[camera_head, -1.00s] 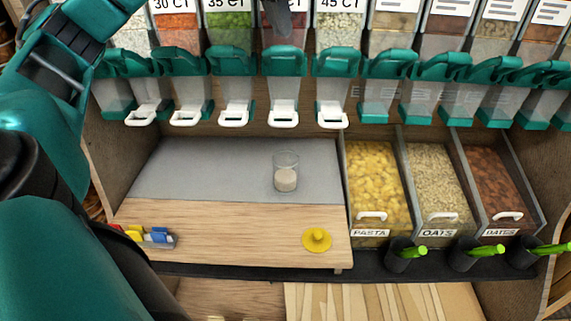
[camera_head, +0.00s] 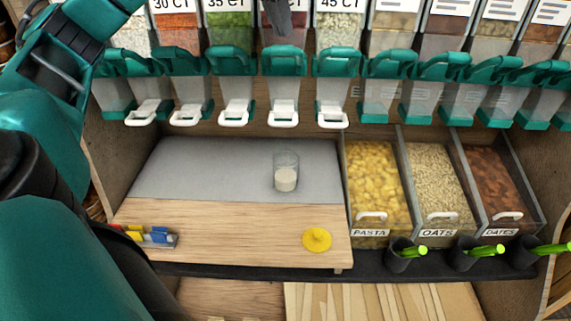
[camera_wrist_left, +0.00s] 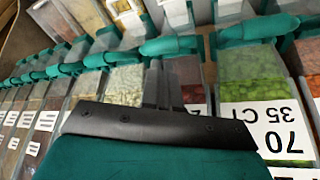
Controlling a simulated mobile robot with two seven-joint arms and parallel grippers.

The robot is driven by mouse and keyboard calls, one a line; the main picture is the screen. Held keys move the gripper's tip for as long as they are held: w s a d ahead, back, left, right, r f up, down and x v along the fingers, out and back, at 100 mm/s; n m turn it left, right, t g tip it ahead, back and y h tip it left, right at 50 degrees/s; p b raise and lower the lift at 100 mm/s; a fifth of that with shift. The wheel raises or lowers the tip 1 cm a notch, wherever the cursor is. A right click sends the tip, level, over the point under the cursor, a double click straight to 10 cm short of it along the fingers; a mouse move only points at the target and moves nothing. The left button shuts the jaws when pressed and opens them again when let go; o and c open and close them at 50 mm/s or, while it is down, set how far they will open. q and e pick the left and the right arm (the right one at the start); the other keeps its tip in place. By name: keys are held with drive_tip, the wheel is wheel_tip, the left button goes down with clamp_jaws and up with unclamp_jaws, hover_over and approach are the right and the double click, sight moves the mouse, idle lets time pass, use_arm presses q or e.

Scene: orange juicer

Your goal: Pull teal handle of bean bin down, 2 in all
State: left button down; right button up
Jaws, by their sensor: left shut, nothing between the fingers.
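The bean bin (camera_head: 298,37), with dark red contents, is in the back row between the green bin and the pale "45 CT" bin. Its teal handle (camera_head: 283,60) is raised across its front, above a white spout flap. My left gripper (camera_head: 287,22) is in front of this bin, just above the handle, and hides part of the bin and its label. In the left wrist view, turned upside down, the shut, empty fingers (camera_wrist_left: 162,88) point at the teal handle (camera_wrist_left: 172,45), with red beans (camera_wrist_left: 190,75) beside them. I cannot tell whether they touch the handle. My right gripper is not in view.
A glass (camera_head: 286,175) with whitish contents stands on the grey mat, off below the bean spout. A yellow round piece (camera_head: 317,239) lies on the wooden board. Similar teal-handled bins flank the bean bin closely. Open pasta (camera_head: 374,180), oats and dates bins stand at right.

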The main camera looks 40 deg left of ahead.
sight(281, 50)
use_arm(q)
drive_tip(key=shift+f+b, duration=0.6)
drive_tip(key=shift+f, duration=0.25)
drive_tip(key=shift+s+d+f+b, duration=0.2)
drive_tip(key=shift+s+f+b, duration=0.1)
drive_tip(key=shift+f+b, duration=0.4)
drive_tip(key=shift+w+f+b, duration=0.1)
drive_tip(key=shift+f+b, duration=0.25)
drive_tip(key=shift+f, duration=0.45)
drive_tip(key=shift+s+d+f+b, duration=0.1)
drive_tip(key=shift+f+b, duration=0.2)
drive_tip(key=shift+f, duration=0.1)
drive_tip(key=shift+s+d+f+b, duration=0.1)
drive_tip(key=shift+f+b, duration=0.2)
drive_tip(key=shift+f, duration=0.1)
